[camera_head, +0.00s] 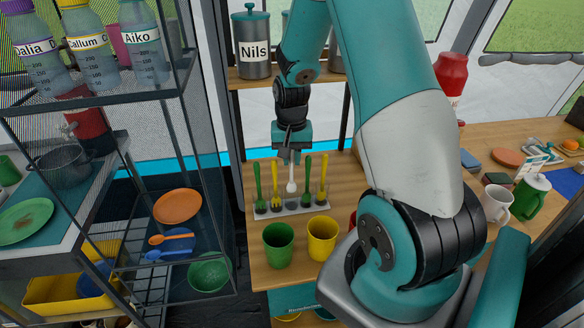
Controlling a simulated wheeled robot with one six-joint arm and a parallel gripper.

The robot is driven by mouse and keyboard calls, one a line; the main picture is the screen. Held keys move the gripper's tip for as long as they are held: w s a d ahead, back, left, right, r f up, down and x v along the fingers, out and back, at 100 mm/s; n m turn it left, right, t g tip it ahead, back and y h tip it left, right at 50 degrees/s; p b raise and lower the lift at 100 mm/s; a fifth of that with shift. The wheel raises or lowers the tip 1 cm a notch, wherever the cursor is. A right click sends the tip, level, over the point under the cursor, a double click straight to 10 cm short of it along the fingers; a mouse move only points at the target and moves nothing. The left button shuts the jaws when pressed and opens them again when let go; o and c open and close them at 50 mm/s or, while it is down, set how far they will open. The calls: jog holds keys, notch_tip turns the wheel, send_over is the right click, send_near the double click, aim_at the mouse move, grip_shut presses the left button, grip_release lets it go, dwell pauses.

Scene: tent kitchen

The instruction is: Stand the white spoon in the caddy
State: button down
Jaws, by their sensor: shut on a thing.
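The white spoon (291,186) hangs upright, bowl down, below my gripper (290,156), which is shut on its handle. The caddy (291,210) is a low, light grey rack with a row of slots on the wooden counter. Green and yellow cutlery stands in it on both sides of the middle, such as a green piece (258,185) and a yellow piece (274,183). The white spoon shows over the middle gap, its bowl higher than the heads of its neighbours. I cannot tell how far it is above the caddy.
A green cup (278,244) and a yellow cup (322,238) stand in front of the caddy. A shelf with a canister marked Nils (254,45) rises behind. A dark rack (180,70) with bottles stands left. My arm covers the counter to the right.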

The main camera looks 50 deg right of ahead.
aim_at(292, 171)
jog(key=shift+f, duration=2.15)
jog(key=c, duration=1.1)
grip_release()
notch_tip(292, 171, up, 12)
jog(key=b, duration=0.1)
jog(key=s+a+r+n+t+y, duration=0.1)
jog(key=a+r+n, duration=0.2)
jog(key=a, duration=0.5)
jog(key=s+a+r+n+y, duration=0.1)
jog(key=s+a+r+n, duration=0.2)
jog(key=a, duration=0.6)
jog(key=s+a+r+n, duration=0.1)
jog(key=s+a+n, duration=0.2)
jog(key=s+a, duration=0.1)
jog(key=s+a+r+n+y, duration=0.1)
jog(key=s+a+n, duration=0.3)
jog(key=s+a, duration=0.1)
jog(key=s+a+r+n+g+y, duration=0.1)
jog(key=s+a+n, duration=0.2)
jog(key=s+a, duration=0.1)
jog(key=shift+s+a+r, duration=0.1)
jog(key=shift+a+r, duration=0.1)
jog(key=shift+a, duration=0.25)
jog(key=shift+s+a+r, duration=0.1)
jog(key=shift+a+r, duration=0.05)
jog(key=shift+a, duration=0.3)
